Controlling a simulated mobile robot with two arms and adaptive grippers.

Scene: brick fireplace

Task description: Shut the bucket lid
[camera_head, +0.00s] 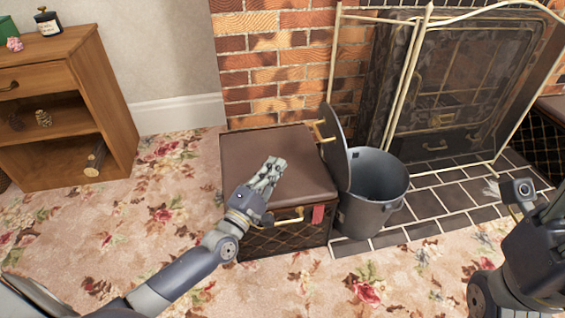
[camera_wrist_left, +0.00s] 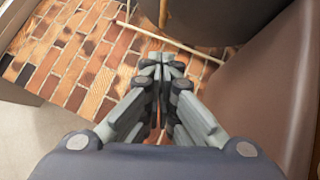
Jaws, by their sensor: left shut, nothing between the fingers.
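The grey bucket (camera_head: 374,196) stands upright on the dark hearth tiles, its mouth open. Its lid (camera_head: 336,148) stands steeply up on the left side of the rim, with a brass handle (camera_head: 321,131) on its outer face, pointing left. In the left wrist view a dark grey curved surface (camera_wrist_left: 225,18), likely the lid, shows at the top. My left gripper (camera_head: 275,165) is shut and empty, above the brown box, left of the lid and apart from it. It also shows in the left wrist view (camera_wrist_left: 164,62). My right arm is at the right edge; its fingers cannot be made out.
The brown padded box (camera_head: 265,150), with a brass front handle and a red tag, stands just left of the bucket. A fireplace screen (camera_head: 415,90) is behind the bucket. A wooden cabinet (camera_head: 60,85) is at left. Flowered carpet lies clear in front.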

